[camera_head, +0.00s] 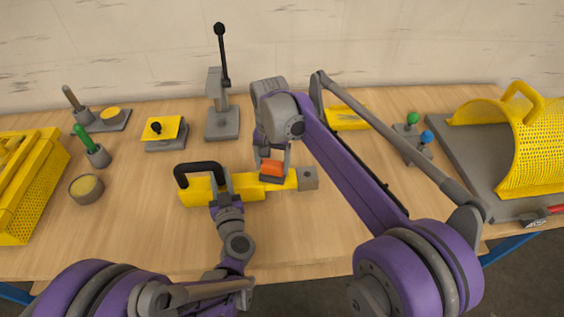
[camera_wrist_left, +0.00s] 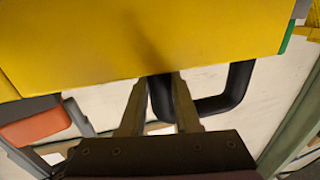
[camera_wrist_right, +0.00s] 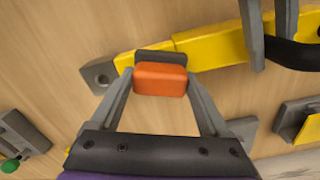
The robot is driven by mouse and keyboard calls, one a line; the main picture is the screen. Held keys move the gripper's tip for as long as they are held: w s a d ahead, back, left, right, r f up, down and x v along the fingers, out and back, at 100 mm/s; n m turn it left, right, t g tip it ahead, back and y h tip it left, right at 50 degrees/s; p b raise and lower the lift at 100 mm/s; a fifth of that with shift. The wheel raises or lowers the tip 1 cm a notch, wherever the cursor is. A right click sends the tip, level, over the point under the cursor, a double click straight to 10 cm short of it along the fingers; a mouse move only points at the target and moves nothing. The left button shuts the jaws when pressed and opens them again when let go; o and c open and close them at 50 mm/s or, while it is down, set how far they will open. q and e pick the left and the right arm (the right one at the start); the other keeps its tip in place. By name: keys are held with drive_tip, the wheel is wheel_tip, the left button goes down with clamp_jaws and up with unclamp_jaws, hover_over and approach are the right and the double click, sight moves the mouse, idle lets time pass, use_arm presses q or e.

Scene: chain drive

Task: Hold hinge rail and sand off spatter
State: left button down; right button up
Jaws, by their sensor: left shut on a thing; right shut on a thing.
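The yellow hinge rail (camera_head: 245,189) lies across the middle of the table, with a black handle (camera_head: 196,168) at its left end and a grey block (camera_head: 308,178) at its right end. My left gripper (camera_head: 217,185) is shut on the black handle, which shows between its fingers in the left wrist view (camera_wrist_left: 160,95). My right gripper (camera_wrist_right: 160,82) is shut on an orange sanding block (camera_wrist_right: 160,78) with a dark grey base. The sanding block (camera_head: 272,169) sits over the rail's right part; contact is unclear. I cannot make out spatter on the rail.
A lever press (camera_head: 221,124) stands behind the rail. A yellow crate (camera_head: 30,190), a round tin (camera_head: 87,188) and a green-handled tool (camera_head: 90,145) are at left. A perforated yellow guard (camera_head: 535,145) and a red-handled hammer (camera_head: 545,213) are at right. The front middle is clear.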

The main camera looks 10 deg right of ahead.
sight(264, 164)
drive_tip(key=shift+a, duration=0.85)
drive_tip(key=shift+a+r, duration=0.15)
drive_tip(key=shift+r, duration=0.5)
drive_tip(key=shift+a+r, duration=0.15)
drive_tip(key=shift+r, duration=3.3)
use_arm(q)
drive_tip(key=c, duration=0.5)
unclamp_jaws()
drive_tip(key=shift+c, duration=0.2)
